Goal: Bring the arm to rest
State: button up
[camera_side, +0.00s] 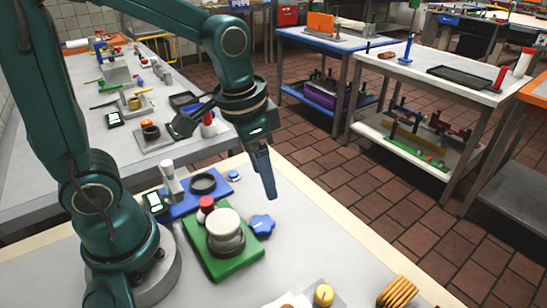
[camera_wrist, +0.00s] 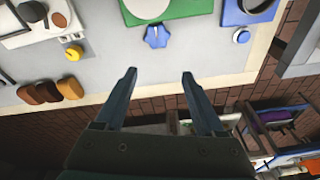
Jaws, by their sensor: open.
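My gripper (camera_side: 268,190) hangs in the air over the right part of the work table, beyond a blue star-shaped knob (camera_side: 262,225). In the wrist view its two fingers (camera_wrist: 159,74) are spread apart with nothing between them. A green board (camera_side: 250,256) carries a pale round disc (camera_side: 224,222) on a dark round base (camera_side: 227,244), with a red-topped piece (camera_side: 206,204) behind it. The blue knob also shows in the wrist view (camera_wrist: 157,37), ahead of the fingertips and apart from them.
A blue board (camera_side: 183,210) with a dark ring (camera_side: 203,184) lies behind the green one. A row of brown cookies (camera_side: 397,292) and a yellow knob (camera_side: 324,294) are at the front right. The table's right side is mostly bare. Other tables stand beyond the tiled floor.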

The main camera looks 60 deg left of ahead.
jog(key=s+r+n+t, duration=0.3)
jog(key=s+r, duration=0.1)
jog(key=s, duration=0.3)
jog(key=shift+a, duration=0.2)
